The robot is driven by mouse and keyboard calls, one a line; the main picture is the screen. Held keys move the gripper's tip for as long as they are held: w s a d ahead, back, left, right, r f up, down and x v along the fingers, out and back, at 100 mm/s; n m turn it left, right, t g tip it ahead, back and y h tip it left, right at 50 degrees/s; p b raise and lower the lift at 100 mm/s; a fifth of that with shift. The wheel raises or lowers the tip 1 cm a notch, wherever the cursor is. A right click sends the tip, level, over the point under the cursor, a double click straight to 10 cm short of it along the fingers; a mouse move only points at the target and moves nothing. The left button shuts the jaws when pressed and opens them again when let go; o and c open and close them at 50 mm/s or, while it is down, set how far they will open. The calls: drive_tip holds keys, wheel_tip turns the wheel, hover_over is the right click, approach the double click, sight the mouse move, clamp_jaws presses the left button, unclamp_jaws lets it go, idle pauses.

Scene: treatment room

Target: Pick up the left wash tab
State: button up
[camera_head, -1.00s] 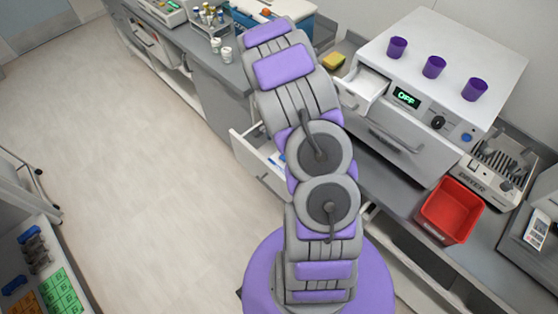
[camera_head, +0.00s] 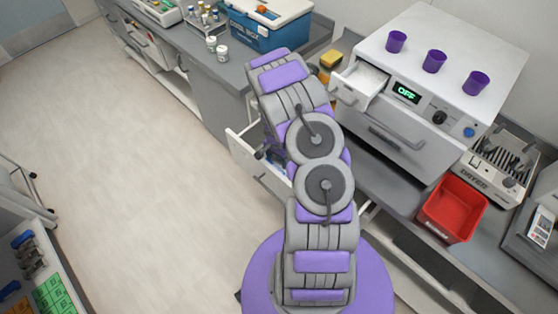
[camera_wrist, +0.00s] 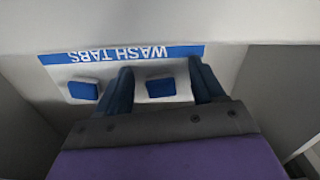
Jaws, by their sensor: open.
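Two blue wash tabs lie in an open white drawer (camera_head: 272,180), in front of a blue strip (camera_wrist: 120,55) reading WASH TABS upside down. In the wrist view one tab (camera_wrist: 83,90) is at the picture's left, outside my fingers. The other tab (camera_wrist: 161,87) shows between my fingers. My gripper (camera_wrist: 162,68) is open and empty, reaching down into the drawer. I cannot tell whether its fingers touch anything. In the head view my arm hides the tabs and most of the drawer's inside.
The drawer walls stand close around my gripper. Above is a counter with a white machine (camera_head: 415,125) reading OFF, its small drawer (camera_head: 360,85) open. A red bin (camera_head: 452,208) and a blue box (camera_head: 265,30) stand on the counter.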

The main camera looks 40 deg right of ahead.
drive_tip(key=shift+d+f, duration=0.15)
drive_tip(key=shift+d, duration=0.25)
drive_tip(key=shift+c, duration=0.3)
drive_tip(key=shift+a, duration=0.4)
drive_tip(key=c, duration=0.7)
drive_tip(key=shift+d, duration=0.1)
drive_tip(key=c, duration=0.3)
drive_tip(key=shift+d, duration=0.15)
drive_tip(key=shift+c, duration=0.3)
drive_tip(key=shift+r, duration=0.2)
